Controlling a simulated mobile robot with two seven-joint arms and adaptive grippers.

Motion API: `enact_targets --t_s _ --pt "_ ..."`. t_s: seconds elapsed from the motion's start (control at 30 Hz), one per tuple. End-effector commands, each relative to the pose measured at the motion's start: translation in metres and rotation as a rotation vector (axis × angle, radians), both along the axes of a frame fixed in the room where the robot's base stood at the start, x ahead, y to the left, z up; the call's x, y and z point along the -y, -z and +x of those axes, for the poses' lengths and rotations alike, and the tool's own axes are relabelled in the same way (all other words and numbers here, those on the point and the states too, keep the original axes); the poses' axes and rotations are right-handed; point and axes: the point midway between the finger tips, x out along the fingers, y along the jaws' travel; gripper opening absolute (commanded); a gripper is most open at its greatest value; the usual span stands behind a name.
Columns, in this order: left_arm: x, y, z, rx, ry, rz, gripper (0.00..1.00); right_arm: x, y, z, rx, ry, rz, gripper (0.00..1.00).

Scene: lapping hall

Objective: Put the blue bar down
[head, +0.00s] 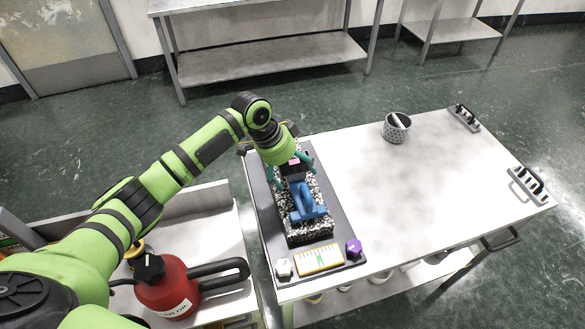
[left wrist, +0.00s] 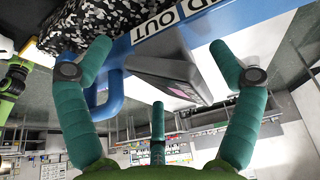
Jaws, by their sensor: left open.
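The blue bar (head: 307,212) lies on top of a black-and-white speckled stone block (head: 298,237) on the table. My left gripper (head: 292,178) is open over the far part of the block, its teal fingers spread to either side. In the left wrist view the blue bar (left wrist: 185,18) crosses the top, with white lettered labels and a blue loop handle (left wrist: 106,102). A dark grey piece (left wrist: 167,75) on the bar sits between the open fingers (left wrist: 160,52). I cannot tell whether a finger touches the bar. My right gripper is not in view.
A speckled cup (head: 396,127) stands further back. The white tabletop (head: 420,190) is mostly clear. A red canister (head: 167,287) stands left.

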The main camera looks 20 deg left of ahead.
Motion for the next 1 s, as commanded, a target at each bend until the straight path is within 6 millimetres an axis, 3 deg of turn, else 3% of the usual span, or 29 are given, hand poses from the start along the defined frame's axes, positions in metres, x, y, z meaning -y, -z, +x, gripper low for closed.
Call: enact_targets --t_s 0.17,0.6,1.0 --pt "-0.007 -0.019 -0.002 0.005 -0.001 0.0 0.92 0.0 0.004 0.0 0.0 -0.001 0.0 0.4" --pt "-0.036 -0.097 -0.018 0.004 0.0 0.0 0.92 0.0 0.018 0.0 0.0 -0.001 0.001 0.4" --pt "-0.04 -0.111 -0.022 0.001 0.0 -0.001 0.92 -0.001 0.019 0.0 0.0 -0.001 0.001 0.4"
